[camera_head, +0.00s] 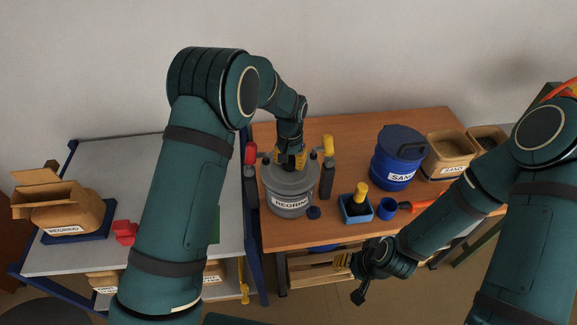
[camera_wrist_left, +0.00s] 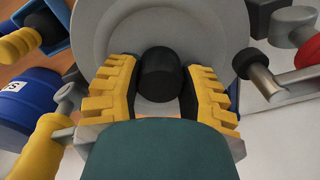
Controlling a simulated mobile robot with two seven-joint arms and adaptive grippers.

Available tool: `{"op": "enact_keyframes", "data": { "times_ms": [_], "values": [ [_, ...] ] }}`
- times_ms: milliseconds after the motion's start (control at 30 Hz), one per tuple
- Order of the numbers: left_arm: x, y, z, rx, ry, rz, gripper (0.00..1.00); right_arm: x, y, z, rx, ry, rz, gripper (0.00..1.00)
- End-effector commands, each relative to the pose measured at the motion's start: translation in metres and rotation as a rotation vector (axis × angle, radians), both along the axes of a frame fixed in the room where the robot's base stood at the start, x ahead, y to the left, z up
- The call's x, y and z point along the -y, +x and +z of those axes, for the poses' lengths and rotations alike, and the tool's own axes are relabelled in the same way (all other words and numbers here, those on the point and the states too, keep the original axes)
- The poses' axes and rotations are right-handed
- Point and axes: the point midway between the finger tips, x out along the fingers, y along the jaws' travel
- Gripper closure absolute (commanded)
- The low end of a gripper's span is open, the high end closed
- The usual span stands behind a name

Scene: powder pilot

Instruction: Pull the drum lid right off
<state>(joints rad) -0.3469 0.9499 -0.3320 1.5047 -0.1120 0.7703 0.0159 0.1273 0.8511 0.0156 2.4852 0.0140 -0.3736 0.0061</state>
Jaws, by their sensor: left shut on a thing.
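The grey drum (camera_head: 290,203) labelled REGRIND stands on the wooden table, with its round grey lid (camera_head: 289,178) on top. In the left wrist view the lid (camera_wrist_left: 113,28) fills the top middle, with a black knob (camera_wrist_left: 160,75) at its centre. My left gripper (camera_head: 290,163) points down over the lid; in the wrist view its yellow fingers (camera_wrist_left: 160,88) are on either side of the knob, shut on it. Whether the lid sits fully down on the drum is hard to tell. My right gripper (camera_head: 350,264) hangs in front of the table edge, away from the drum; its jaw opening is unclear.
Toggle clamps with a red handle (camera_head: 250,153) and a yellow handle (camera_head: 328,145) flank the drum.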

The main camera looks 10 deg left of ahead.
Motion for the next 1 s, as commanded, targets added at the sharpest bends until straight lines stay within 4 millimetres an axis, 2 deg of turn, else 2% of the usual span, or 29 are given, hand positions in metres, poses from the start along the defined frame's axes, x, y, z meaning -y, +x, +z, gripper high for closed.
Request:
{"op": "enact_keyframes", "data": {
  "times_ms": [1000],
  "values": [
    [0.000, 0.001, 0.016, 0.004, -0.001, -0.001, 1.00, 0.000, 0.000, 0.009, 0.000, 0.000, 0.000, 0.53]
  ]
}}
